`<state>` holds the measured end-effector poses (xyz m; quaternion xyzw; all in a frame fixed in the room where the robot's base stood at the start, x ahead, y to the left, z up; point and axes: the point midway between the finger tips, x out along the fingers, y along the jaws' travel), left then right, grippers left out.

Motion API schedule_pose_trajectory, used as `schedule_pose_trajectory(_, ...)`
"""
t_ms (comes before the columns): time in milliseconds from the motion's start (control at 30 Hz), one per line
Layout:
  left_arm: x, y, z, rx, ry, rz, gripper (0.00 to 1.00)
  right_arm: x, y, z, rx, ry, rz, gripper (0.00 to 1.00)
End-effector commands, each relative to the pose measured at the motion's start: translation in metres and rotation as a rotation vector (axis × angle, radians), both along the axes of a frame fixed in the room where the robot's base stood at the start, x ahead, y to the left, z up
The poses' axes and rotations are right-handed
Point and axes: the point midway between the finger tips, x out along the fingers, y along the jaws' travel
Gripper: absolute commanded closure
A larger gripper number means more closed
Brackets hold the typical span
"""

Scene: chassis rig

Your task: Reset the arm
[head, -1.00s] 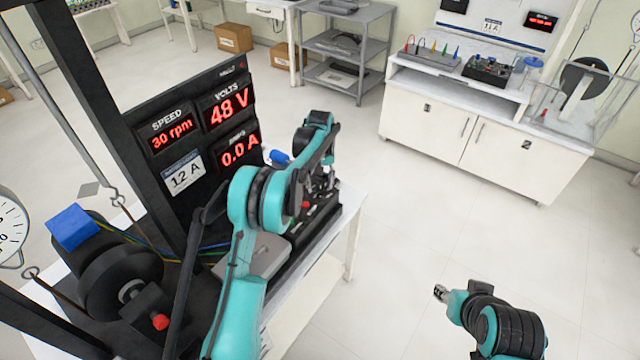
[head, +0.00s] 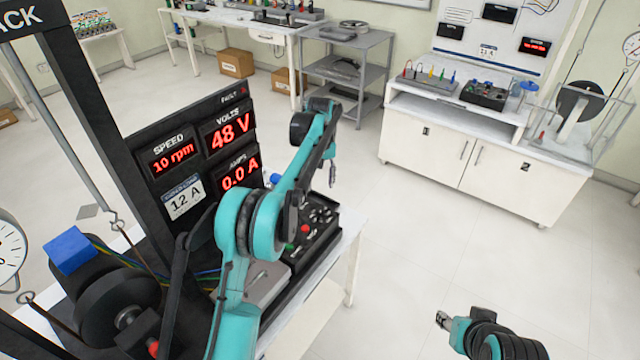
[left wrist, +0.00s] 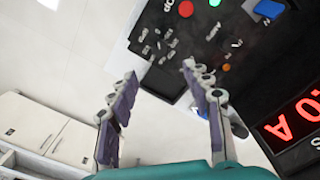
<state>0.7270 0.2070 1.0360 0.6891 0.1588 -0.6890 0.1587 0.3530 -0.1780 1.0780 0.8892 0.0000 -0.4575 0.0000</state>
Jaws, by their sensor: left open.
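My left arm (head: 245,230) comes in from the lower left, and my left gripper (head: 332,172) hangs above the right edge of the black control box. In the left wrist view the left gripper (left wrist: 165,110) is open, with nothing between its fingers. The control box (head: 318,225) has a red knob, a green button and several metal switches; it also shows in the left wrist view (left wrist: 160,60), apart from the fingers. My right arm (head: 495,340) is at the lower right. Its gripper end (head: 442,320) is small and its jaws are unclear.
A black display panel (head: 205,150) reads 10 rpm, 48 V and 0.0 A, close left of my left arm. A dark motor (head: 115,300) and a dial gauge (head: 8,250) stand at lower left. A white cabinet (head: 470,165) is at the back. The floor between is clear.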

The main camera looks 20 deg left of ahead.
Motion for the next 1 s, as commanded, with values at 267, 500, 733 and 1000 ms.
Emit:
schedule_pose_trajectory(267, -0.002, 0.0, 0.003, 0.0, -0.004, -0.003, 0.51, 0.0, 0.0, 0.0, 0.0, 0.0, 0.0, 0.6)
schedule_pose_trajectory(500, -0.042, -0.006, 0.047, 0.006, -0.087, -0.064, 0.51, 0.0, 0.0, -0.006, 0.0, 0.0, 0.0, 0.6)
schedule_pose_trajectory(733, -0.118, -0.014, 0.089, 0.024, -0.22, -0.162, 0.51, 0.0, 0.0, -0.014, 0.0, 0.0, 0.0, 0.6)
schedule_pose_trajectory(1000, -0.224, -0.021, 0.094, 0.057, -0.374, -0.272, 0.51, 0.0, 0.0, -0.023, 0.0, 0.0, 0.0, 0.6)
